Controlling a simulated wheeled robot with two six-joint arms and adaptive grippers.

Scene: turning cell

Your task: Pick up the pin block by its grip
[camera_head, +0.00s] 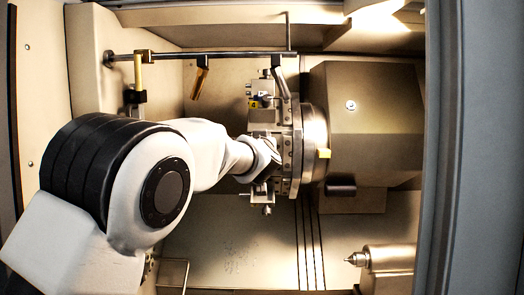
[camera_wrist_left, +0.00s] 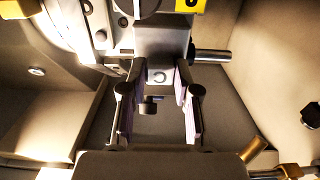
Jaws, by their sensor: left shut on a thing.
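My left arm reaches in from the left in the head view, and its gripper (camera_head: 266,160) is at the tool turret, partly hidden by the wrist. In the left wrist view, my left gripper (camera_wrist_left: 157,68) has its two fingers on either side of a small grey metal part with a round screw, which I take to be the pin block (camera_wrist_left: 159,77). The fingers are shut on it. It still sits against the larger grey holder on the turret. Its full shape is hidden in the head view. My right gripper is in neither view.
The turret disc (camera_head: 315,145) and its housing (camera_head: 375,120) fill the right of the cell. A rail (camera_head: 220,54) with hanging nozzles crosses above. A tailstock centre (camera_head: 385,258) is at lower right. A grey door edge (camera_head: 447,150) bounds the opening. A dark knob (camera_wrist_left: 148,106) shows between my fingers.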

